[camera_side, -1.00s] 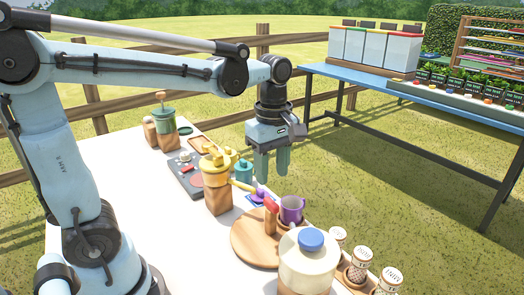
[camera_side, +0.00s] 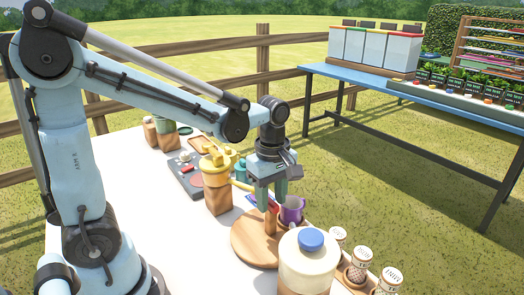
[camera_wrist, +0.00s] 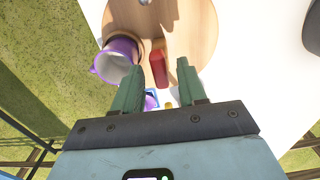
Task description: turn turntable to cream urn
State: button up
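The turntable is a round wooden disc (camera_side: 250,243) on the white table; its pale disc (camera_wrist: 195,25) fills the top of the wrist view. My gripper (camera_side: 271,204) is lowered over this post. In the wrist view its two green fingers are apart, one on each side of the red top, with gaps visible. The cream urn (camera_side: 306,268), with a blue lid knob, stands just right of and nearer than the turntable.
A purple mug (camera_side: 292,210) stands close to the right finger, by the disc's far-right side. A yellow grinder (camera_side: 215,170) on a wooden block is to the left. Several labelled shakers (camera_side: 360,262) stand in a wooden tray on the right.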

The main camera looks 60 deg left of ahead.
grip_shut()
jog(key=shift+m, duration=9.1)
jog(key=shift+o, duration=0.6)
grip_release()
